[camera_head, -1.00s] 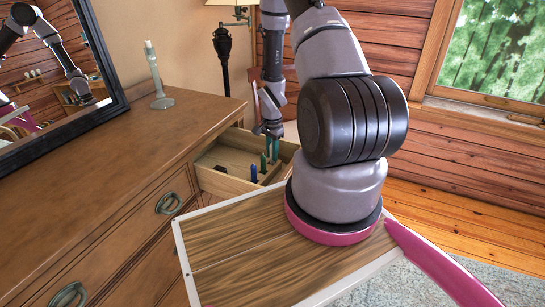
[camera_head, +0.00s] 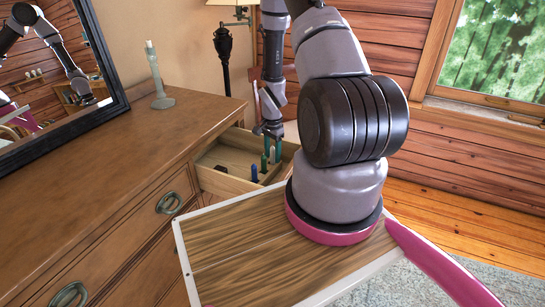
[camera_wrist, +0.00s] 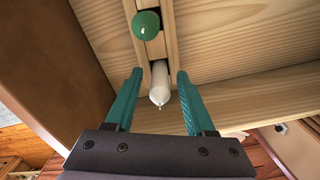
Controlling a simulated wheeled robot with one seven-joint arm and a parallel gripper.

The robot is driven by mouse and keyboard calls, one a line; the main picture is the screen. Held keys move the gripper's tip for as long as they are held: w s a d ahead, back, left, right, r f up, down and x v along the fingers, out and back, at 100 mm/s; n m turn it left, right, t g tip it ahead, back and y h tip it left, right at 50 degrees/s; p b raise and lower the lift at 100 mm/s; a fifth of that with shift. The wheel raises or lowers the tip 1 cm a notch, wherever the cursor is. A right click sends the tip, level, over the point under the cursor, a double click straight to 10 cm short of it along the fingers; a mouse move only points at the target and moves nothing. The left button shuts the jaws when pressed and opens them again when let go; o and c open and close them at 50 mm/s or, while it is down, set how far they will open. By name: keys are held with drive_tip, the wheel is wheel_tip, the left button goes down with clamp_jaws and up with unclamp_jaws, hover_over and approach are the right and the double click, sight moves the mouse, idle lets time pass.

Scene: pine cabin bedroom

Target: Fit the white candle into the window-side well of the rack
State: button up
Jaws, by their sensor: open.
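The white candle (camera_wrist: 160,84) stands between my gripper's spread teal fingers in the wrist view, wick end toward the camera. It is in line with the narrow wooden rack (camera_wrist: 155,46), its lower end between the rack's sides; how deep it sits cannot be told. In the head view the white candle (camera_head: 272,156) shows at the row's right end, nearest the window. My gripper (camera_head: 271,147) is open around it, pointing down into the drawer. A green candle (camera_wrist: 146,25) stands beside it in the rack. A blue candle (camera_head: 254,173) stands further left.
A grey-green candlestick (camera_head: 161,100) stands on the dresser near the mirror. The window (camera_head: 495,50) is at right.

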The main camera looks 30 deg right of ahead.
wheel_tip(320, 180, up, 11)
drive_tip(key=shift+f, duration=0.15)
drive_tip(key=shift+w+r, duration=0.1)
drive_tip(key=shift+r, duration=0.35)
drive_tip(key=s+a+r+n+t, duration=0.1)
drive_tip(key=a+r+n, duration=0.1)
drive_tip(key=r, duration=0.7)
drive_tip(key=s+a+r+n+t, duration=0.1)
drive_tip(key=s+a+r+t, duration=0.15)
drive_tip(key=r, duration=0.65)
drive_tip(key=s+a+r+n, duration=0.1)
drive_tip(key=a+r+n, duration=0.1)
drive_tip(key=r, duration=0.7)
drive_tip(key=s+a+r+n+t+y, duration=0.1)
drive_tip(key=s+a+r+n+t, duration=0.1)
drive_tip(key=s+r, duration=0.4)
drive_tip(key=s+a+r+n+t+y, duration=0.1)
drive_tip(key=s+a+r+n, duration=0.2)
drive_tip(key=s+a+r, duration=0.2)
drive_tip(key=s+r, duration=0.2)
drive_tip(key=s, duration=0.2)
drive_tip(key=shift+s+t, duration=0.2)
drive_tip(key=shift+t, duration=0.15)
drive_tip(key=shift+d, duration=0.1)
